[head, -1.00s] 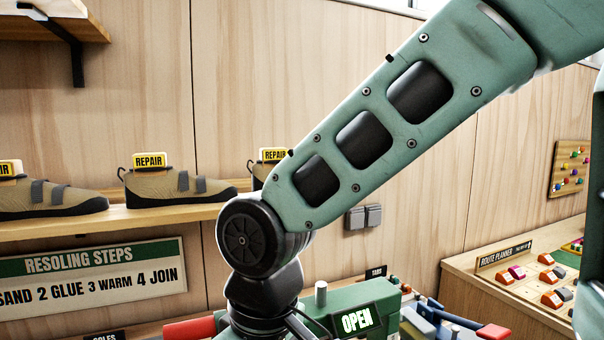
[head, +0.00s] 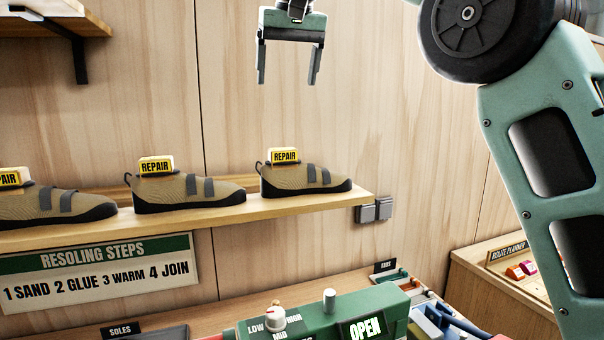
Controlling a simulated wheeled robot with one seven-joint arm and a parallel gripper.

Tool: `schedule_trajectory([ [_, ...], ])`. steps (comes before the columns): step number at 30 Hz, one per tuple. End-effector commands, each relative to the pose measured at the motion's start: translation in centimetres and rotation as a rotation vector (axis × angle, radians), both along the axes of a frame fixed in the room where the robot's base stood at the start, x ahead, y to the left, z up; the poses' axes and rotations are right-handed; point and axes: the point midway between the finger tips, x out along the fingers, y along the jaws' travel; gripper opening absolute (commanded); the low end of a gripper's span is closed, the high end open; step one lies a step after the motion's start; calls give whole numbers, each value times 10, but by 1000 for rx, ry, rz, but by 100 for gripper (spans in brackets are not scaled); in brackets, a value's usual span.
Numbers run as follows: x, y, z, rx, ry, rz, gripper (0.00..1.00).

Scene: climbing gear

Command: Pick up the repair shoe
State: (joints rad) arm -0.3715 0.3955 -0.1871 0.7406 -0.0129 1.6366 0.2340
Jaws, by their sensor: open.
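Three tan shoes with dark soles and grey straps stand in a row on a wooden wall shelf, each with a yellow REPAIR tag. The right repair shoe (head: 305,180) is near the shelf's right end. The middle repair shoe (head: 188,192) is left of it, and the left repair shoe (head: 50,205) is cut off by the picture's left edge. My gripper (head: 288,80) is open and empty, pointing down. It appears above the right shoe in the head view, clear of it.
The wooden shelf (head: 345,202) has a small bare stretch at its right end, by grey wall switches (head: 375,209). An upper shelf (head: 80,28) is at top left. A green machine with an OPEN sign (head: 362,328) stands on the bench below. A RESOLING STEPS sign (head: 100,272) hangs under the shelf.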

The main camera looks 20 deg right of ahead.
Motion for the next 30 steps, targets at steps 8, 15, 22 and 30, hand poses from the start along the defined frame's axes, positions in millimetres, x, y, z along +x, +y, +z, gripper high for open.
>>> schedule_trajectory([
  [8, 11, -3, -23, -6, -4, -13, 82],
  [15, 29, -3, -68, -5, -4, -11, 82],
  [22, 43, -4, -99, -5, -6, -12, 82],
  [30, 48, -5, -118, -4, -5, -11, 82],
])
